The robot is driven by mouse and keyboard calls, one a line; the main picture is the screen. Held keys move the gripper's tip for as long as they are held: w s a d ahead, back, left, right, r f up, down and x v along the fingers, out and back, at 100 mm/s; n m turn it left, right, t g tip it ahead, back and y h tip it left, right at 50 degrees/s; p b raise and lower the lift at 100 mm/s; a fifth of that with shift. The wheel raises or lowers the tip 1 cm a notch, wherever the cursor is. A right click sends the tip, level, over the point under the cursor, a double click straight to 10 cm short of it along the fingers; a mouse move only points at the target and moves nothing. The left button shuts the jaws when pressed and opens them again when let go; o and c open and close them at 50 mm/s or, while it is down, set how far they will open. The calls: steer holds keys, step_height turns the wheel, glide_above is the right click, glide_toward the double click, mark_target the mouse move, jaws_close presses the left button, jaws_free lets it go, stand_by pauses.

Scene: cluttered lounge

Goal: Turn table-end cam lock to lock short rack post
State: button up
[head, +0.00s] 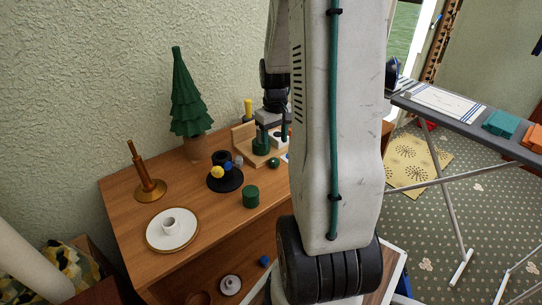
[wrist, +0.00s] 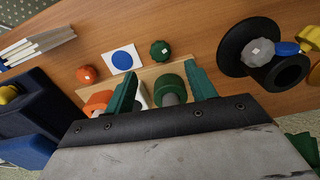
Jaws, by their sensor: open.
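My gripper (wrist: 160,70) is open, its two green fingers pointing down over a wooden rack base (wrist: 148,74). A green cylinder (wrist: 170,84) with a grey core stands between the fingers, nearer the right one; I cannot tell whether they touch. An orange cylinder (wrist: 97,103) is beside the left finger, partly hidden. A green knob (wrist: 160,50) and an orange knob (wrist: 86,74) lie beyond the base, with a blue-dot card (wrist: 122,59) between them. In the head view my gripper (head: 267,122) is above the wooden rack (head: 244,134). Which part is the table-end cam lock is unclear.
A black round stand (wrist: 232,48) with blue and yellow knobs is close on the right. Dark blue bins (wrist: 40,110) are at left. The head view shows a tree ornament (head: 190,100), a candle holder (head: 150,188), a plate (head: 187,236) and a green cylinder (head: 250,196).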

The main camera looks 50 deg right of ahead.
mark_target(274, 160)
steer(key=shift+f, duration=0.2)
step_height(274, 160, down, 7)
steer(key=shift+f, duration=0.1)
steer(key=c, duration=1)
